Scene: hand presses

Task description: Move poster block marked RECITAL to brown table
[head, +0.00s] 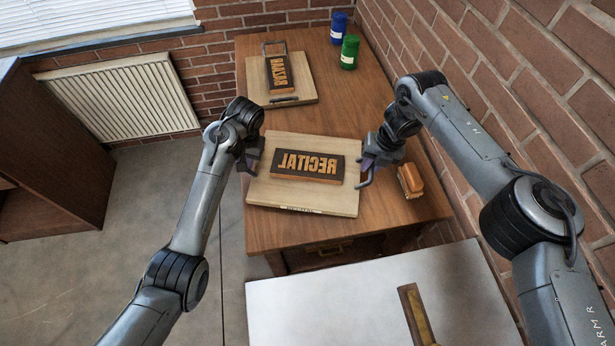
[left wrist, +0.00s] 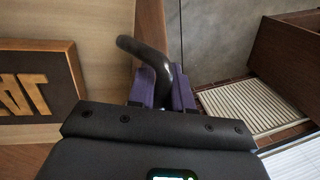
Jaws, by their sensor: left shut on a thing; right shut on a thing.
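The RECITAL poster block (head: 308,166) is dark with raised orange mirrored letters and lies flat on a pale wooden board (head: 300,204). Part of the block also shows in the left wrist view (left wrist: 38,85). The board is over the near part of the brown table (head: 355,103); I cannot tell whether it touches it. My left gripper (head: 248,164) is shut on the board's left handle, a dark curved bar (left wrist: 172,72) between purple finger pads. My right gripper (head: 371,165) is shut on the board's right handle (head: 369,181).
A second board (head: 299,78) with another dark lettered block (head: 279,74) lies farther back. Blue (head: 339,27) and green (head: 349,52) cans stand at the back right. A brush (head: 410,180) lies right of the RECITAL board. A white table (head: 340,302) is in front.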

